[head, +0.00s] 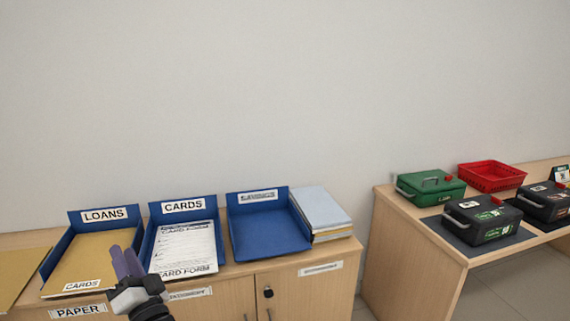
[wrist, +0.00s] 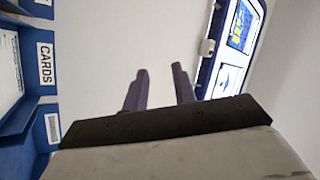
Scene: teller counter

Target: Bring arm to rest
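My gripper (head: 122,252) is raised in front of the cabinet, overlapping the loans and cards trays at the lower left of the head view. In the wrist view its two purple fingers (wrist: 160,72) stand apart with nothing between them, so it is open and empty. Behind it, the loans tray (head: 102,216) holds a tan folder (head: 88,262) marked "CARDS". The cards tray (head: 172,206) holds a white card form (head: 184,247). A third blue tray (head: 265,235) is empty. I cannot tell the exact gap between gripper and trays.
A stack of folders (head: 320,212) lies right of the trays on the wooden cabinet (head: 320,285). On the right desk (head: 400,205) stand a green box (head: 430,187), a red basket (head: 490,175) and black boxes (head: 482,218). A blue-framed panel (wrist: 228,50) shows in the wrist view.

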